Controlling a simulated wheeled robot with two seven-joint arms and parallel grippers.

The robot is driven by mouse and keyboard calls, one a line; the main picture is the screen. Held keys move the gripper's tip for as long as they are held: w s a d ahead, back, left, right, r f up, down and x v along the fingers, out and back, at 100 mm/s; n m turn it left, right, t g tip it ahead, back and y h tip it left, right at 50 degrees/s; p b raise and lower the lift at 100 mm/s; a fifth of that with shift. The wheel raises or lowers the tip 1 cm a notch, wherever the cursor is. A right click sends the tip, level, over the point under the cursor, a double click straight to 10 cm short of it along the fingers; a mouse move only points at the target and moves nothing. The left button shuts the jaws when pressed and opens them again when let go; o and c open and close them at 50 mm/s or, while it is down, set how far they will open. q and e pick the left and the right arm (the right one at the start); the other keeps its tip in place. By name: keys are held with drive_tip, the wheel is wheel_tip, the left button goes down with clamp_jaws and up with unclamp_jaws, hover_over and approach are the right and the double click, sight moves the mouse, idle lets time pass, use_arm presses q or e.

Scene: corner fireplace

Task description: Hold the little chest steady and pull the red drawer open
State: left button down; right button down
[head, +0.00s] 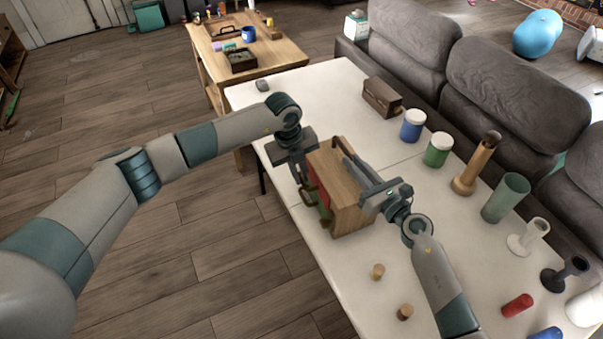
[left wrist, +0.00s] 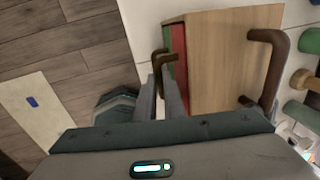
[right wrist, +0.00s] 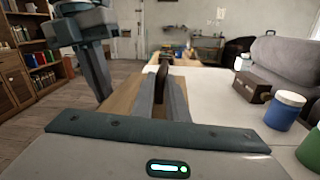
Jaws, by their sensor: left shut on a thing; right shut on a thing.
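The little wooden chest (head: 349,196) stands on the white table, its drawer side facing left. The red drawer (head: 317,178) is above a green drawer (head: 324,211); both also show as thin red (left wrist: 179,42) and green (left wrist: 181,77) fronts in the left wrist view. My left gripper (head: 303,184) is at the drawer side, shut on a brown drawer handle (left wrist: 160,60) that looks like the red drawer's. My right gripper (head: 358,168) is shut on the dark brown bar handle (head: 342,151) of the chest. I cannot make out a gap at the red drawer.
On the white table (head: 300,98) stand a brown box (head: 382,97), a blue jar (head: 412,126), a green jar (head: 437,150) and several cups and stands to the right. Two small corks (head: 377,271) (head: 405,312) lie in front of the chest. Open floor lies left of the table.

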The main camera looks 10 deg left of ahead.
use_arm(q)
drive_tip(key=s+a, duration=0.3)
drive_tip(key=a, duration=0.4)
drive_tip(key=shift+s, duration=0.3)
drive_tip(key=c, duration=1.8)
unclamp_jaws()
drive_tip(key=shift+c, duration=0.2)
drive_tip(key=shift+d, duration=0.1)
drive_tip(key=shift+r, duration=0.1)
wheel_tip(320, 180, up, 12)
drive_tip(key=s+a, duration=0.1)
drive_tip(key=a, duration=0.1)
drive_tip(key=shift+f, duration=0.2)
